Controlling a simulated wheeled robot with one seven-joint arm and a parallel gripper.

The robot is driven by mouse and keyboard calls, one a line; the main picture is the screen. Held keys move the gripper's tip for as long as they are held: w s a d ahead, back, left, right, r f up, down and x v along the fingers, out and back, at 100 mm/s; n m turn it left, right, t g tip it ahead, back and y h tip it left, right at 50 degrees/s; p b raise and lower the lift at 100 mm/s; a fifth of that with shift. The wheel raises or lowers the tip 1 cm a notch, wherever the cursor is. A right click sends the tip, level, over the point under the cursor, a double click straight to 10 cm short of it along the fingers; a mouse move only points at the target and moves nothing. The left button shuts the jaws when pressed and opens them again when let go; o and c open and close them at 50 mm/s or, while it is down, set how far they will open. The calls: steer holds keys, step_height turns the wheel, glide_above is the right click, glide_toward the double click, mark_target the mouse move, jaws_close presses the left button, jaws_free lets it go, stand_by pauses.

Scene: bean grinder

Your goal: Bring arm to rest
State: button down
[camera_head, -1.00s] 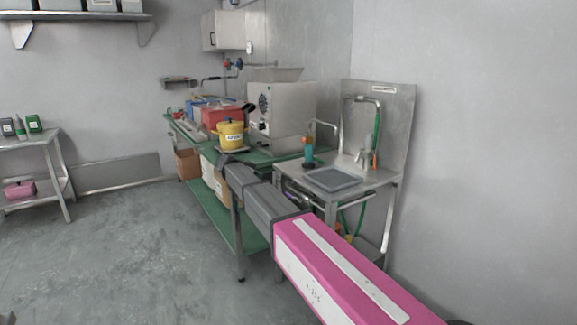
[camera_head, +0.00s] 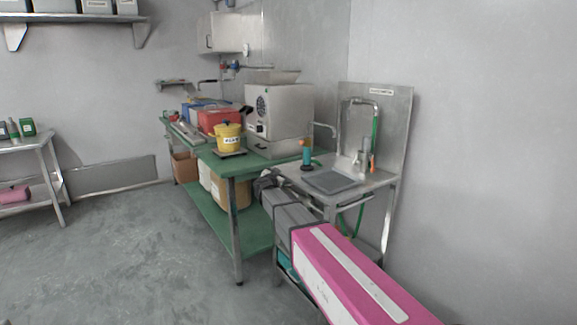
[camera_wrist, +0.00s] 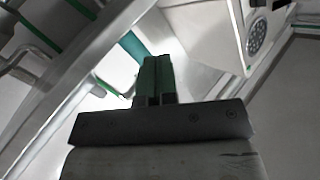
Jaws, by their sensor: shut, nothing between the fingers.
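My arm (camera_head: 345,270), with a pink link and grey segments, reaches in from the lower right in the head view. Its dark far end lies in front of the sink unit, beside the right end of the green bench. My gripper (camera_wrist: 155,70) shows in the wrist view with its two green-dark fingers together and nothing between them. In the head view the fingers are too small and covered to make out.
The green bench (camera_head: 215,158) holds a yellow pot (camera_head: 229,138), a grinder machine (camera_head: 279,112) and a red box (camera_head: 218,120). The sink unit (camera_head: 377,180) stands right of it, close to my arm. The floor (camera_head: 130,250) at left is clear.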

steer(key=s+d+f+n+g+y, duration=0.4)
steer(key=s+d+f+n+y, duration=0.1)
steer(key=s+f, duration=0.45)
steer(key=s+d+f+n+g+y, duration=0.45)
steer(key=s+f, duration=0.35)
steer(key=s, duration=0.2)
steer(key=s+d+f+m+g+h, duration=0.1)
steer(key=s+d+f+g+h, duration=0.1)
steer(key=s+d+f+g, duration=0.2)
steer(key=s+d+f+g+h, duration=0.2)
steer(key=s+d+f+g, duration=0.2)
steer(key=s+d, duration=0.6)
steer(key=s, duration=0.6)
steer(key=shift+d+f+m+h, duration=0.2)
steer(key=shift+d+m+h, duration=0.15)
